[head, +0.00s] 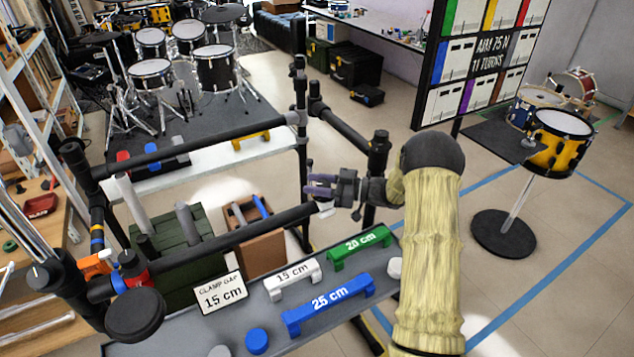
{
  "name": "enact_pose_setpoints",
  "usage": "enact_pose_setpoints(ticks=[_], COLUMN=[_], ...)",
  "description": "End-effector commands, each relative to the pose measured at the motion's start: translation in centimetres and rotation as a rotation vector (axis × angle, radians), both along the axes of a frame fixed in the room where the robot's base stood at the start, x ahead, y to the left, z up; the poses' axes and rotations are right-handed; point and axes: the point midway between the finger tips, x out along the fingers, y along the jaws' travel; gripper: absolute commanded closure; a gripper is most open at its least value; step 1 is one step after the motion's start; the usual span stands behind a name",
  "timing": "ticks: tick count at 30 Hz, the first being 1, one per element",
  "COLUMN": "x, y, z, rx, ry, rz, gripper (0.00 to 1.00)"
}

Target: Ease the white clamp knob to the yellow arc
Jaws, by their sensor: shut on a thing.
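My gripper (322,188), with dark purple-grey fingers, is at the middle of the head view, beside the black rack post and the near end of a black bar. It is shut on a small white piece, the white clamp knob (326,208), which shows just below the fingers. The fingers hide most of the knob, so how it is turned cannot be told. I cannot make out a yellow arc near the knob. My arm in its pale yellow sleeve comes in from the lower right.
A grey tray (270,347) in front holds a "CLAMP GAP 15 cm" card (220,293) and white (292,278), green (360,248) and blue (328,303) gauge blocks. Black rack bars (215,238) cross left of my gripper. A drum on a stand (558,138) is at right.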

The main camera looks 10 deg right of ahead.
Motion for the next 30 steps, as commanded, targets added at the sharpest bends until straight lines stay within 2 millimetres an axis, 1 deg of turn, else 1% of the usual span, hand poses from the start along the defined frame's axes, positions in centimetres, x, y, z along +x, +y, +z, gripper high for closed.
enact_pose_setpoints(ticks=[6, 17, 18, 20, 21, 30], x=[-0.01, -0.02, -0.01, -0.02, -0.02, -0.08], y=[0.02, 0.06, 0.07, 0.07, 0.07, -0.04], z=[0.16, 0.19, 0.2, 0.19, 0.17, 0.07], rx=[0.002, 0.004, 0.004, 0.004, 0.003, 0.002], ry=[-0.002, -0.003, -0.003, -0.003, -0.002, -0.002], rz=[0.041, 0.045, 0.045, 0.045, 0.045, 0.044], gripper=[0.86, 0.86, 0.57, 0.45, 0.41, 0.41])
